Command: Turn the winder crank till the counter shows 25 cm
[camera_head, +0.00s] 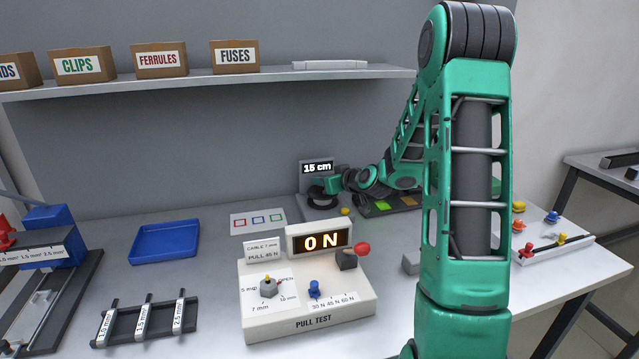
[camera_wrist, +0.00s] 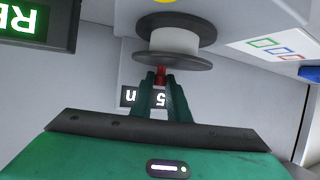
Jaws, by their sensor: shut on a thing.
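The counter (camera_head: 317,168) at the back of the bench reads 15 cm. The winder (camera_head: 318,203) stands below it, partly hidden by my gripper (camera_head: 328,187). In the wrist view the winder's spool (camera_wrist: 175,42) has dark flanges and a pale core. My gripper (camera_wrist: 161,78) is shut on the small red crank knob (camera_wrist: 160,73) beside the spool's lower flange. The crank's arm is hidden. Behind the fingers, part of a dark label or display (camera_wrist: 130,97) shows upside down, with a 5 readable.
A pull test box (camera_head: 310,300) reading 0 N stands in front of the winder. A shelf (camera_head: 200,82) with boxes runs above.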

